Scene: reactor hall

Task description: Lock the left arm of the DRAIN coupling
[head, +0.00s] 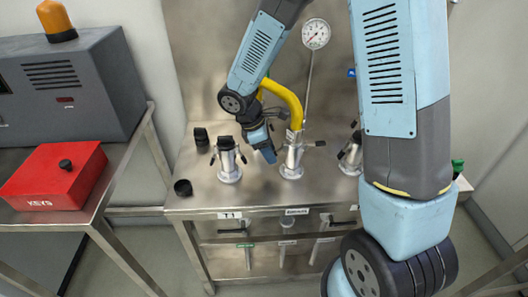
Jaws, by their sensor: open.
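A steel coupling (291,160) stands upright at the middle of the steel bench, with a yellow hose (288,97) on its top. The label in front of it is too small to read surely, so I cannot tell if it is the DRAIN one. Its right arm (317,143) sticks out to the right. Its left arm is hidden or not clear behind my gripper. My gripper (268,154) is open, pointing down just left of this coupling. I cannot tell whether it touches it. Another coupling (228,162) with a black top stands to the left.
A third coupling (352,155) is partly hidden by my arm at the right. A gauge (316,34) stands behind. A red KEYS box (55,176) and a grey cabinet (72,85) are on the left table.

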